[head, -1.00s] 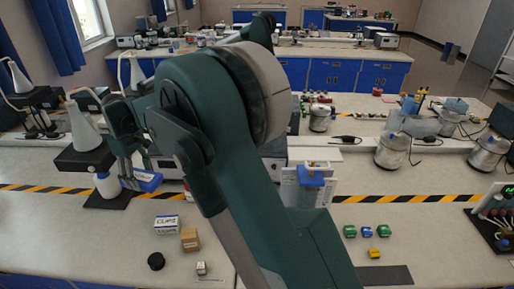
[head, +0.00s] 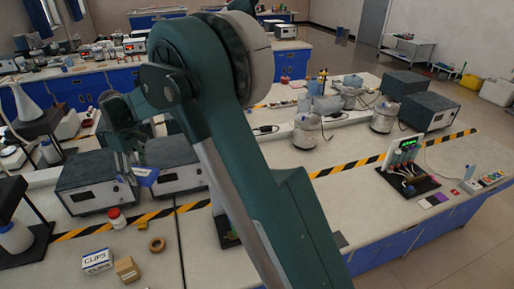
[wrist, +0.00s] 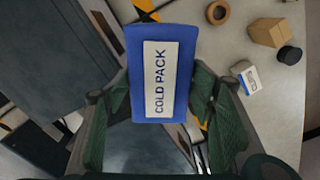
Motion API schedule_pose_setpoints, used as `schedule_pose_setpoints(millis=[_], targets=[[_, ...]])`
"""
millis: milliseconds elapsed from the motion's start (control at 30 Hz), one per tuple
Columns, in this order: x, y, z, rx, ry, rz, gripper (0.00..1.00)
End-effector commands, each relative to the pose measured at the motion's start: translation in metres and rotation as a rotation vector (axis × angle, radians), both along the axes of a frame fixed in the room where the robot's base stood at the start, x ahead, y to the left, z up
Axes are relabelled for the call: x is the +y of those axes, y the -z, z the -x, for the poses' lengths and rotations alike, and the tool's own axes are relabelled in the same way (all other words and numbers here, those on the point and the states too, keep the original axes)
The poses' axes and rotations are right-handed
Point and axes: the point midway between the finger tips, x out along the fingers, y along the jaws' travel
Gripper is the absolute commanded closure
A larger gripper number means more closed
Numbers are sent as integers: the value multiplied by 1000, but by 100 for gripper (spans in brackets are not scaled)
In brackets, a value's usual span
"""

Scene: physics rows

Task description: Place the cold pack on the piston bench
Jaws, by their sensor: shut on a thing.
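The cold pack (wrist: 163,40) is a blue slab with a white label reading COLD PACK. In the wrist view it sits between the two green fingers of my gripper (wrist: 162,95), which is shut on it. In the head view the blue pack (head: 146,177) is held at the left, in front of grey instrument boxes, with my gripper (head: 130,170) above and beside it. The long pale bench top (head: 370,205) spreads across the head view; no label shows whether this is the piston bench. My arm hides part of the middle of it.
A CLIPS box (head: 97,261), brown box (head: 127,269), tape roll (head: 157,244) and red-lidded jar (head: 116,218) stand at the front left. Grey instrument boxes (head: 97,182) are behind. A panel with a green display (head: 405,155) stands at the right.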

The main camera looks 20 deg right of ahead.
Motion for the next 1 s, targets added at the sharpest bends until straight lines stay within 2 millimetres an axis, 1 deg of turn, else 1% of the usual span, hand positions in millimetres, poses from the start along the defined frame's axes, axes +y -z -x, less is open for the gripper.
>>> schedule_pose_setpoints(millis=[33, 300, 500, 733, 967, 1000], targets=[[-16, -1, -5, 0, 16, 0, 64], [-94, -1, -24, 0, 91, 0, 64], [-154, -1, -33, 0, 147, 0, 64], [-223, -1, -39, 0, 213, 0, 64], [-292, -2, -39, 0, 279, 0, 64], [-304, -2, -39, 0, 291, 0, 64]])
